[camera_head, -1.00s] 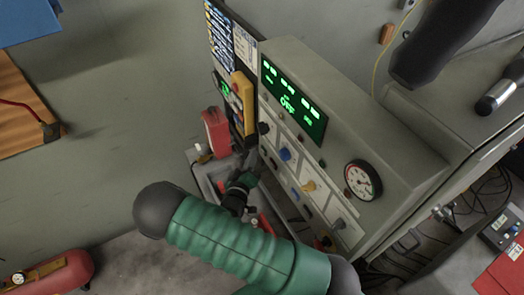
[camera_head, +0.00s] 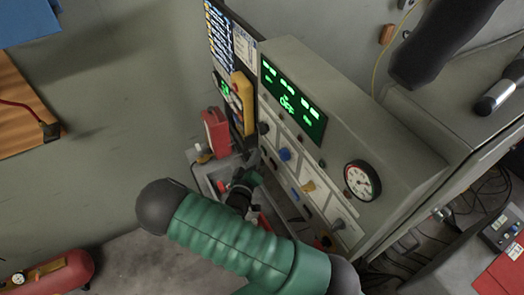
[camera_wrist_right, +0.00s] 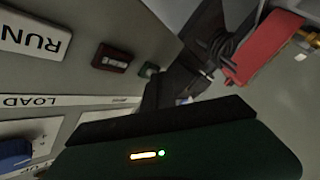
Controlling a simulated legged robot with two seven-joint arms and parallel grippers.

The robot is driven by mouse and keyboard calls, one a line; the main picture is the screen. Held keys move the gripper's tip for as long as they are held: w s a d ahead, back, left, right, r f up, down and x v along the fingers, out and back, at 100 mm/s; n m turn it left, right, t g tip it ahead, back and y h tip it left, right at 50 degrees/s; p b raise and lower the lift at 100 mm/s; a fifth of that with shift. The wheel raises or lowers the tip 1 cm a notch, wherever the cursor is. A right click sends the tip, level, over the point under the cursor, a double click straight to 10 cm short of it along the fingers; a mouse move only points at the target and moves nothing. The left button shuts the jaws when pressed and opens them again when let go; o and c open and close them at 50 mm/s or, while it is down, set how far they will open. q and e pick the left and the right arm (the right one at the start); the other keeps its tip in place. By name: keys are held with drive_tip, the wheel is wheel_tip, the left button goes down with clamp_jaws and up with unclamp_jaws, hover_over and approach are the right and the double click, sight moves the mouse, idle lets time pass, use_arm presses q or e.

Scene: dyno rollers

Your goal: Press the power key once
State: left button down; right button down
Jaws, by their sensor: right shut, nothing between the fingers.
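The grey control panel (camera_head: 310,130) has a lit green display (camera_head: 292,100) that reads OFF, with knobs and switches below it. I cannot read which control is the power key. My right gripper (camera_head: 252,164) is shut and empty, close to the panel's lower left edge. In the right wrist view its dark fingers (camera_wrist_right: 168,88) are near a small green part (camera_wrist_right: 149,70) and a dark red rectangular part (camera_wrist_right: 112,58); contact cannot be told. A RUN label (camera_wrist_right: 35,38) and a LOAD label (camera_wrist_right: 40,101) show there. My left gripper is not in view.
A yellow-edged device (camera_head: 241,95) and a red box (camera_head: 215,131) sit left of the panel, close to my right gripper. The red box also shows in the wrist view (camera_wrist_right: 265,47). A round gauge (camera_head: 362,180) is on the panel's right part.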

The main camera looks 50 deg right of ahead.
drive_tip(key=shift+d, duration=0.2)
drive_tip(key=shift+a, duration=0.1)
drive_tip(key=shift+w+a, duration=0.2)
drive_tip(key=shift+a, duration=0.45)
drive_tip(key=a, duration=0.1)
drive_tip(key=w+a, duration=0.1)
drive_tip(key=a, duration=0.2)
drive_tip(key=shift+w+a, duration=0.25)
drive_tip(key=shift+a, duration=0.15)
idle(0.7)
